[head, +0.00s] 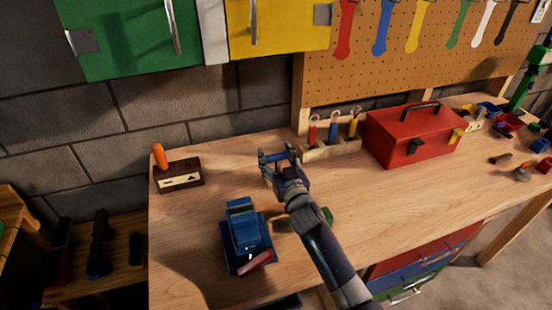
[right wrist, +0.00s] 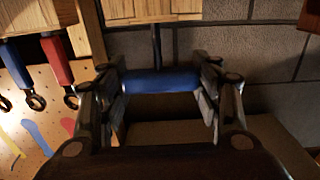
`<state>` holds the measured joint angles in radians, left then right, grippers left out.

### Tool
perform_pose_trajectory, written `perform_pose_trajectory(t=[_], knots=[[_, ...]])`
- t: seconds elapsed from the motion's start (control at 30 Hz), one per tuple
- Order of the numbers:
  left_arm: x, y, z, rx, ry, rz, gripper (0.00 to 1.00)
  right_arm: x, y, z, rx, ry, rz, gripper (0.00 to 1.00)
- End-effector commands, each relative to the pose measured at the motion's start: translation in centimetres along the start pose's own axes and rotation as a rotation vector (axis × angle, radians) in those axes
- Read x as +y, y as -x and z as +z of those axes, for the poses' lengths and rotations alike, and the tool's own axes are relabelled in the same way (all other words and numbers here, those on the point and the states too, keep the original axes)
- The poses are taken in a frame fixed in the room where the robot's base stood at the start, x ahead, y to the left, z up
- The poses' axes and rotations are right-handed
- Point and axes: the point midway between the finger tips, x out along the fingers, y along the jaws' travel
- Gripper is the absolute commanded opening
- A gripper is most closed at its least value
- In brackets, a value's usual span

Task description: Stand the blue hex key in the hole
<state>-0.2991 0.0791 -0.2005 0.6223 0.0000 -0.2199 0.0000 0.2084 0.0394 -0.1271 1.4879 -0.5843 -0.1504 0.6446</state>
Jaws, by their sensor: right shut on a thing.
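My right gripper (head: 277,155) is above the middle of the workbench, shut on the blue hex key. In the right wrist view, the fingers (right wrist: 161,95) grip the two ends of the key's blue handle (right wrist: 160,80). Its dark straight shaft (right wrist: 156,45) runs from the handle to a light wooden block (right wrist: 150,10) at the picture's top edge. The shaft meets the block's edge there; I cannot tell whether its tip is inside a hole. In the head view my gripper and arm mostly hide the block (head: 267,182). My left gripper is not in view.
A wooden rack (head: 342,151) with red, blue and yellow handled tools stands just behind right, beside a red toolbox (head: 415,135). A dark block (head: 180,177) with an orange handle stands far left.

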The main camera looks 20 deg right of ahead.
Motion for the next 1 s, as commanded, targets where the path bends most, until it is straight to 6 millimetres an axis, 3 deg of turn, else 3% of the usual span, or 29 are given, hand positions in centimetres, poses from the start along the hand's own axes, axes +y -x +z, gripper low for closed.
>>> perform_pose_trajectory(t=[0.4,0.6,1.0], knots=[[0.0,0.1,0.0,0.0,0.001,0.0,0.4,0.0,0.0,-7.9,0.006,0.002,-0.002,0.35],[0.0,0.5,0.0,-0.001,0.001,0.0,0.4,-0.1,0.0,-10.1,0.004,0.001,-0.002,0.35],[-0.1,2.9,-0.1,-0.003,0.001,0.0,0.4,0.0,0.0,-12.7,0.002,0.0,-0.001,0.35]])
